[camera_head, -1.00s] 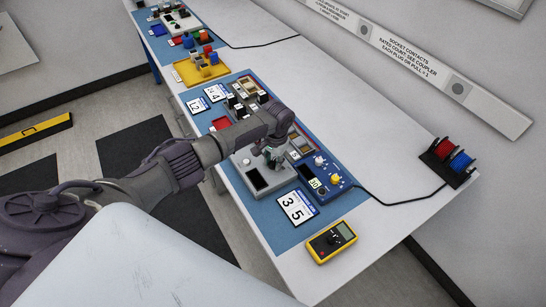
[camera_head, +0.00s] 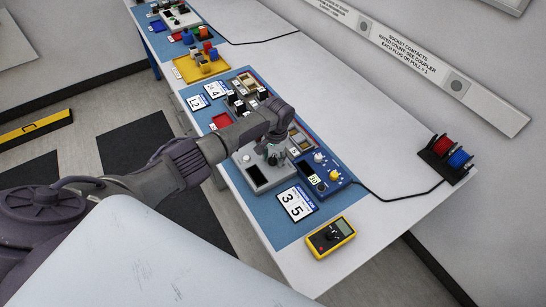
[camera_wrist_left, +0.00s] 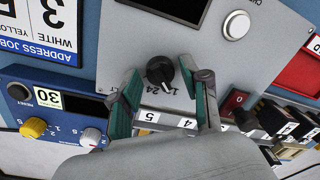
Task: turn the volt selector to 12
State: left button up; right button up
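The volt selector is a black knob (camera_wrist_left: 160,70) on a grey panel (camera_wrist_left: 225,60), marked 24 beside it in the left wrist view; the other mark is partly hidden. The panel is the top of a grey box (camera_head: 250,172) with a dark screen, in the head view. My left gripper (camera_wrist_left: 160,66) is open, with one green-padded finger on each side of the knob and a gap showing between them. In the head view the left gripper (camera_head: 274,154) is over the box and hides the knob. My right gripper is out of view.
A blue power unit (camera_head: 324,178) reading 30 stands right beside the box. A number card (camera_head: 297,204) and a yellow meter (camera_head: 331,237) lie in front. Switch blocks and a red button (camera_wrist_left: 236,98) sit close to the panel. The white table's right side (camera_head: 365,150) is mostly clear.

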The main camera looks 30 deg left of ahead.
aim_at(275, 161)
pick_arm(q)
jog(key=shift+o, duration=0.2)
notch_tip(275, 161, up, 12)
jog(key=shift+d, duration=0.4)
dwell(0.5)
